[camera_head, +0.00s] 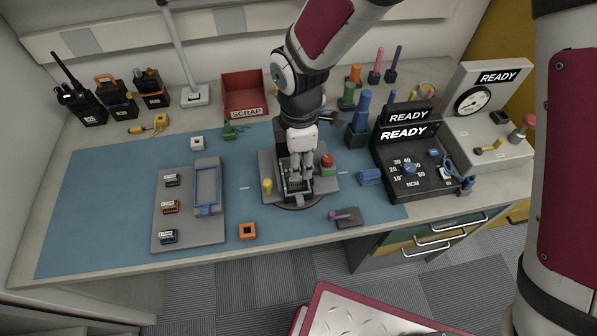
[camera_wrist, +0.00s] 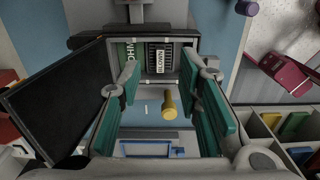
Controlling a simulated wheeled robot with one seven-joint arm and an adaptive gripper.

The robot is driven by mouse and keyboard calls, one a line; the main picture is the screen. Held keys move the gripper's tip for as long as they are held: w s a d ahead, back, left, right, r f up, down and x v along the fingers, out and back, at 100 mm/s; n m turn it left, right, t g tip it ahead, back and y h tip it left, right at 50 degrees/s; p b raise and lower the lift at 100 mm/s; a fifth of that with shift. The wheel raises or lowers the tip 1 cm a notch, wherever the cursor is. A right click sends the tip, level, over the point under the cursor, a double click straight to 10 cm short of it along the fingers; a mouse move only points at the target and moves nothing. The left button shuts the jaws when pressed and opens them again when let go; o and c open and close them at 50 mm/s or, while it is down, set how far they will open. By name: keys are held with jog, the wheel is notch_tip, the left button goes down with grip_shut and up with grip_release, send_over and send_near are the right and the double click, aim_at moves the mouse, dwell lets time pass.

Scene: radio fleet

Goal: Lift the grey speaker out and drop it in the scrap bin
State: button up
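My gripper (camera_head: 299,176) is over the grey work fixture (camera_head: 322,185) near the middle of the blue mat. In the wrist view my gripper (camera_wrist: 160,88) is open, its teal finger pads wide apart with nothing visibly held between them. Beyond the fingertips is an open housing with a green board (camera_wrist: 129,60) and a dark, ribbed part (camera_wrist: 157,58) with a white label. This may be the grey speaker, but I cannot tell for sure. The head view of it is blocked by my gripper. The red scrap bin (camera_head: 245,92), labelled SCRAP, stands behind the mat and looks empty.
A dark panel (camera_wrist: 55,95) stands open left of the housing in the wrist view. A parts tray (camera_head: 187,205) lies left; a black torque unit (camera_head: 411,170) stands right.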

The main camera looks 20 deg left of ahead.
jog(key=f, duration=0.4)
jog(key=shift+s+a+p, duration=0.3)
jog(key=shift+p, duration=0.1)
jog(key=shift+f, duration=0.6)
grip_shut()
